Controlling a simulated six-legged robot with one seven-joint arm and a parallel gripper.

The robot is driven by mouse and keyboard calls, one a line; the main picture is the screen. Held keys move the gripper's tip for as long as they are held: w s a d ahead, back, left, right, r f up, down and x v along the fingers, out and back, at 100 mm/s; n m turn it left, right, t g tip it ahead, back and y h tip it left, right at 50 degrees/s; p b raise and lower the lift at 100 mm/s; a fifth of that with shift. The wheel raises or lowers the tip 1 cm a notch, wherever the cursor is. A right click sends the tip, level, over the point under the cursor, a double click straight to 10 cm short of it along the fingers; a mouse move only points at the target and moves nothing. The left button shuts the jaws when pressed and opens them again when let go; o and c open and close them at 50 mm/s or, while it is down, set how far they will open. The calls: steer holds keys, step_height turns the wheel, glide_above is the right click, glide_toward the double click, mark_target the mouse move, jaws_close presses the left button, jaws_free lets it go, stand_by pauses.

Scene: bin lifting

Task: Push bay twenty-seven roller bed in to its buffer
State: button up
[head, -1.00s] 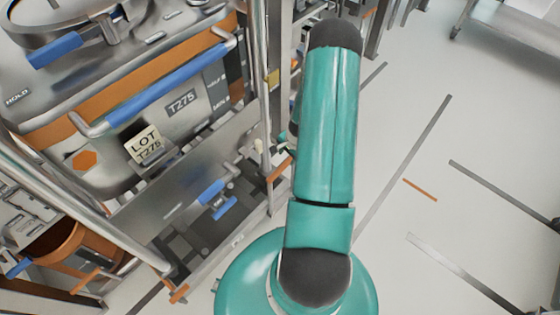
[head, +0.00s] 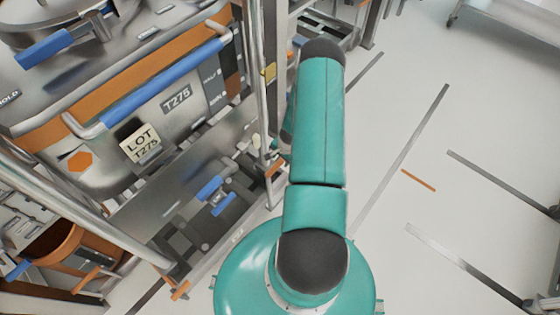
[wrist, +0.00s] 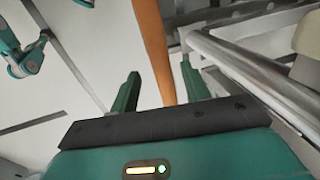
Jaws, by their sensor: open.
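In the head view a steel bin (head: 205,110) marked T275, with an orange band and a blue-gripped bar, stands in a metal frame at the left. Below it is a steel panel (head: 160,190) and a dark low bed-like part (head: 185,245) with a blue lever (head: 215,195). I cannot tell which part is the bay twenty-seven roller bed; no bay number is readable. My gripper (wrist: 158,80) is open in the wrist view, with an orange bar (wrist: 152,45) showing between its two fingers. Whether the fingers touch the bar is unclear. In the head view my arm hides the gripper.
Steel posts (head: 257,70) stand between the bin and my arm. A steel tube (wrist: 250,75) runs close to the right finger in the wrist view. An orange bucket-like vessel (head: 55,240) sits at lower left. The pale floor (head: 450,110) at right is mostly open.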

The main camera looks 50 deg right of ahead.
mark_target(280, 162)
steer(key=shift+w+f, duration=0.2)
steer(key=shift+f, duration=0.55)
steer(key=shift+w+f, duration=0.15)
steer(key=shift+f, duration=0.6)
steer(key=shift+c, duration=0.5)
